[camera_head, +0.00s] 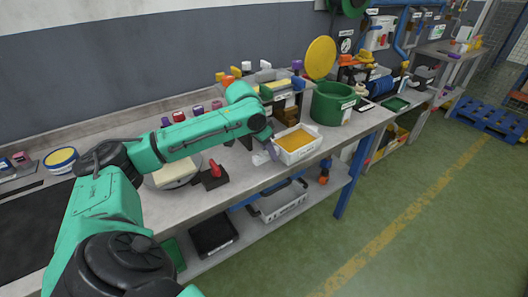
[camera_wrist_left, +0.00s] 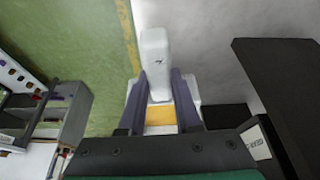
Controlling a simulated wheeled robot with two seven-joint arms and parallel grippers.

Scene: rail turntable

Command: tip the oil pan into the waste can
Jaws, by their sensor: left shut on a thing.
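The oil pan (camera_head: 313,147) is a white rectangular tray with amber oil in it, at the front edge of the bench in the head view. It looks about level; whether it touches the bench is unclear. My left gripper (camera_head: 274,153) is at the pan's left end, shut on it. In the left wrist view, purple fingers (camera_wrist_left: 158,88) flank a white part, with amber oil (camera_wrist_left: 160,116) between them. The waste can (camera_head: 331,106) is a green round container with a white label, just behind and right of the pan. My right gripper is out of view.
A yellow disc (camera_head: 320,58) stands upright behind the can. A red-handled block (camera_head: 214,175) and a round plate lie left of the pan. Bins (camera_head: 280,203) sit on the lower shelf.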

